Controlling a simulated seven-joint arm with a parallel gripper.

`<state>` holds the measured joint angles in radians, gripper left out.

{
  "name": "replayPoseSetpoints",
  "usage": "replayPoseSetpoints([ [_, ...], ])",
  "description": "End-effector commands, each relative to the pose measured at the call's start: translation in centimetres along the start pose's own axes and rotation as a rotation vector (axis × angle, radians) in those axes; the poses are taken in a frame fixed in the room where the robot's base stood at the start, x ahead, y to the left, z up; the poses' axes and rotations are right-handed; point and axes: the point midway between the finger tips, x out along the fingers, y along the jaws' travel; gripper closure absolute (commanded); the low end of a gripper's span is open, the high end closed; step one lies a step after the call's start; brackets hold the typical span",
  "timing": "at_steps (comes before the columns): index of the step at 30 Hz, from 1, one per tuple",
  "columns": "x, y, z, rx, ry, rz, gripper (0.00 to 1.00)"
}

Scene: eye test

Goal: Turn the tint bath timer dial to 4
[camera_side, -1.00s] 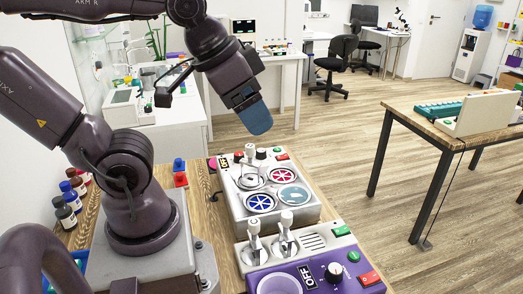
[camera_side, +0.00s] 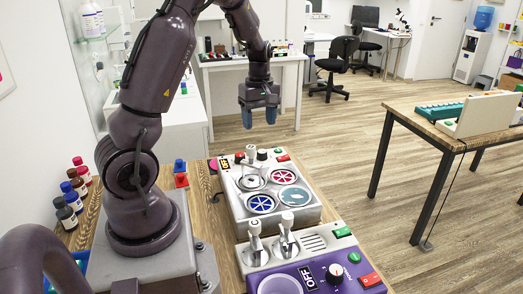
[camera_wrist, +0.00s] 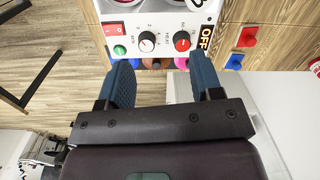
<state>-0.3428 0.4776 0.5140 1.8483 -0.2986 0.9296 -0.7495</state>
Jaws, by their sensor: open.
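A white box with several round wells (camera_side: 283,216) stands on the wooden bench, with small dials along its far edge. In the wrist view its panel (camera_wrist: 165,20) shows a black-and-white dial (camera_wrist: 147,42) beside a dial with a red face (camera_wrist: 182,41). A small label by the first dial looks like MIN; its exact pointer reading is too small to tell. My gripper (camera_side: 259,118) hangs beyond the box's far edge, fingers down. In the wrist view my gripper (camera_wrist: 160,64) is open and empty, its blue fingers apart from the dials.
A red switch (camera_wrist: 117,30), green button (camera_wrist: 119,50) and OFF sign (camera_wrist: 206,37) flank the dials. Bottles (camera_side: 72,190) stand left.

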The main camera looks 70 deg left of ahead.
Motion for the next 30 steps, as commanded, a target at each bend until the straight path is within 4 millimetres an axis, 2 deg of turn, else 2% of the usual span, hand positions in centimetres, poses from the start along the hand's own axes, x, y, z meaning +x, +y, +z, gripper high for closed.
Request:
replayPoseSetpoints([
  [1, 0.8, 0.3, -1.9, -0.124, 0.018, -0.012, 0.41],
  [2, 1.0, 0.6, -2.8, -0.2, 0.028, -0.01, 0.41],
  [5, 0.7, 1.7, -4.4, -0.392, 0.048, 0.021, 0.41],
  [9, -0.3, 2.8, -4.6, -0.557, 0.038, 0.066, 0.41],
  [16, 0.8, 2.7, -4.5, -0.637, 0.032, 0.063, 0.41],
  [20, 2.9, 2.8, -4.6, -0.635, 0.031, 0.061, 0.41],
  [30, 9.8, 3.1, -4.9, -0.632, 0.031, 0.061, 0.41],
])
